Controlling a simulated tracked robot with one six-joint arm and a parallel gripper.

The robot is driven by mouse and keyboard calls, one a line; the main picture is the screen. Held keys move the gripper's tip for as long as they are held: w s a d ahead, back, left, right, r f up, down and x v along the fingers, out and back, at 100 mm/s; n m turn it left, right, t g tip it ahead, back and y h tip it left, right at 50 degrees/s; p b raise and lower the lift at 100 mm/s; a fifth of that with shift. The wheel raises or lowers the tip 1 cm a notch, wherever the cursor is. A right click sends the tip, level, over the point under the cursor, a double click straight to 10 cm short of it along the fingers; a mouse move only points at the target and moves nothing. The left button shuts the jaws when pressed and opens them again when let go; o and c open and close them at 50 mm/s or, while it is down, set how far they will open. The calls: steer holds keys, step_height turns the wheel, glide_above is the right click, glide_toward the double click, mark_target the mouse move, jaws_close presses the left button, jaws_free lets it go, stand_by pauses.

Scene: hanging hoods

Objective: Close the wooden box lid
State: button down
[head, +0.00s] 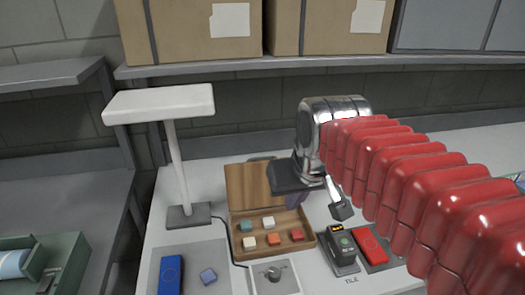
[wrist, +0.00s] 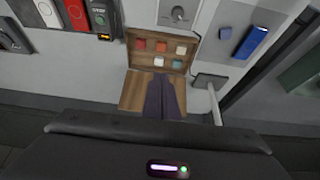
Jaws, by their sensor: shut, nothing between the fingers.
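The wooden box (head: 262,255) sits on the white bench with its lid (head: 245,187) open, raised at the back edge. Several small coloured blocks lie inside: teal, white, orange and red. My gripper (head: 296,200) is at the right part of the lid and hides some of it. In the wrist view the dark purple fingers (wrist: 163,98) are together and empty, overlapping the lid (wrist: 134,92). The open box (wrist: 160,63) shows beyond their tips. I cannot tell whether the fingers touch the lid.
A white lamp (head: 176,165) stands left of the box. A dial panel (head: 274,277) lies in front. A black device (head: 342,252) and a red device (head: 371,246) are at the right. A blue device (head: 171,275) and blue cube (head: 208,276) lie front left. A shelf with cartons (head: 190,40) hangs above.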

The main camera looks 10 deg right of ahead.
steer(key=w+r+g, duration=0.1)
steer(key=w, duration=3.2)
steer(key=shift+d, duration=0.15)
step_height(320, 180, down, 9)
steer(key=shift+s+f, duration=0.15)
steer(key=shift+s, duration=0.2)
steer(key=shift+s, duration=0.2)
